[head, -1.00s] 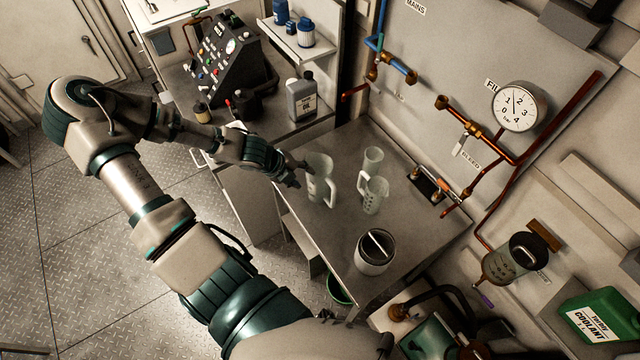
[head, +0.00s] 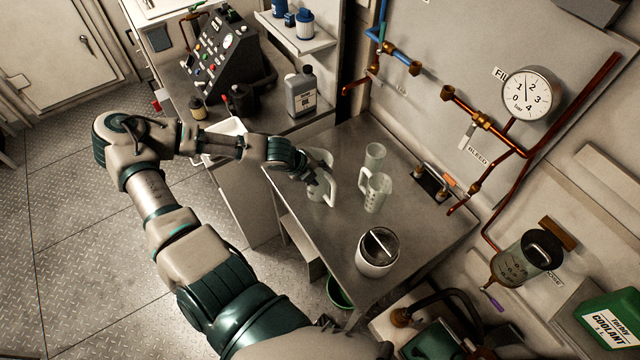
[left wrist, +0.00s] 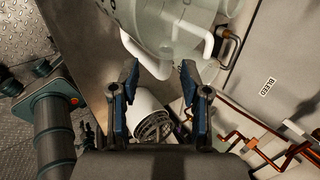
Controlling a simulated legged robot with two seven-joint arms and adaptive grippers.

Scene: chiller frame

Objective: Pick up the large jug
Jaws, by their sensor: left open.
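The large jug (head: 318,190) is a clear pale vessel with a white handle, upright at the left of the metal bench. My left gripper (head: 309,174) is open and empty at the jug, covering part of its near side. In the left wrist view the large jug (left wrist: 150,18) fills the top, and its white handle shows between the spread fingertips of my left gripper (left wrist: 159,70). I cannot tell whether they touch. A smaller jug (head: 375,194) with a handle and a small cup (head: 374,157) stand to its right. My right gripper is not in view.
A white container with a dark inside (head: 377,254) stands near the bench's (head: 420,235) front. A grey oil bottle (head: 301,93) and a control box (head: 222,55) stand on the left counter. Pipes and a gauge (head: 525,93) line the wall behind.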

